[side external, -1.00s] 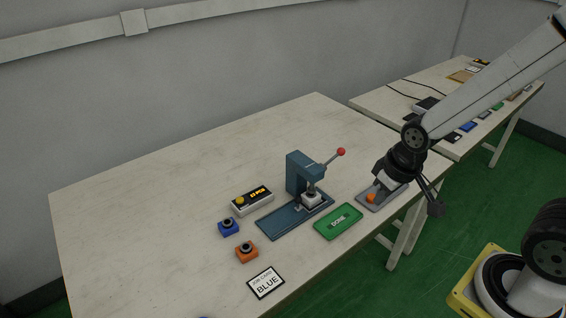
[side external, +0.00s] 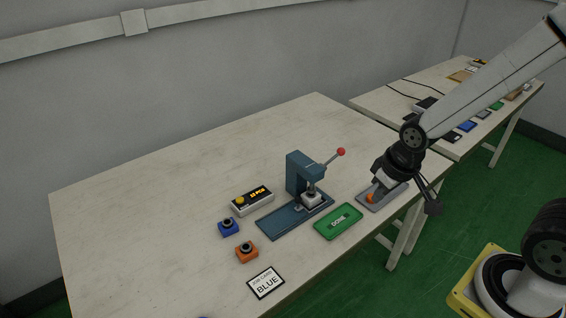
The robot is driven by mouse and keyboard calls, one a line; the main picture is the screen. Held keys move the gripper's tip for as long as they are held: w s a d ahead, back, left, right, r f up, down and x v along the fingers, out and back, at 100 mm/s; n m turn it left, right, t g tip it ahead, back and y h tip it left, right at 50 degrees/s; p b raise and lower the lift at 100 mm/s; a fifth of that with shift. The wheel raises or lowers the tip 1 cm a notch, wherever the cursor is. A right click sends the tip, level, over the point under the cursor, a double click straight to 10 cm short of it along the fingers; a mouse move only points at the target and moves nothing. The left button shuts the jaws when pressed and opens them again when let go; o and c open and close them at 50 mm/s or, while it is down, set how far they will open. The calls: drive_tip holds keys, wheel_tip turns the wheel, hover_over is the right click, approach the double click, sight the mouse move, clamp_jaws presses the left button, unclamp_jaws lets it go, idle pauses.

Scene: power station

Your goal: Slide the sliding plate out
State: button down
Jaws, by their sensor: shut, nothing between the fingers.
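A blue-grey lever press (side external: 299,172) stands on the table, with a red-knobbed lever (side external: 340,152) pointing up and right. Its long blue base (side external: 281,221) runs out to the front left. A small pale block (side external: 312,199) sits under the press head, at the right end of this base; I cannot tell which part is the sliding plate. My gripper (side external: 373,193) is shut and empty, right of the press and low over a grey plate (side external: 365,206). It partly hides an orange piece (side external: 370,199) on that plate; contact cannot be told.
A green DONE tray (side external: 325,230) lies between press and grey plate. A box with a yellow button and display (side external: 253,203), a blue block (side external: 228,229), an orange block (side external: 246,254) and a BLUE job card (side external: 266,284) lie left and front. The table's back left is clear.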

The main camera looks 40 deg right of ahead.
sight(311, 208)
drive_tip(key=w+d+f+m+t, duration=0.1)
drive_tip(key=w+d+f+t, duration=0.15)
drive_tip(key=w, duration=0.35)
drive_tip(key=w+d+f+m+t, duration=0.2)
drive_tip(key=w+d+f, duration=0.15)
drive_tip(key=w, duration=0.35)
drive_tip(key=w+d+f+m+t+y, duration=0.1)
drive_tip(key=f+t+y, duration=0.1)
drive_tip(key=f, duration=0.2)
drive_tip(key=w+d+f+m+t+y, duration=0.1)
drive_tip(key=f+m+t+y, duration=0.1)
drive_tip(key=f, duration=0.2)
drive_tip(key=w+d+f+m+t+y, duration=0.1)
drive_tip(key=f+m+t+y, duration=0.1)
drive_tip(key=f+y, duration=0.1)
drive_tip(key=shift+w+d+f, duration=0.15)
drive_tip(key=shift+w+f, duration=0.15)
drive_tip(key=shift+f, duration=0.45)
drive_tip(key=shift+s+f+m+t+y, duration=0.25)
drive_tip(key=shift+s+f+m+y, duration=0.5)
drive_tip(key=shift+s+y, duration=0.25)
drive_tip(key=shift+w+a, duration=0.15)
drive_tip(key=shift+a, duration=0.05)
drive_tip(key=shift+x, duration=4.9)
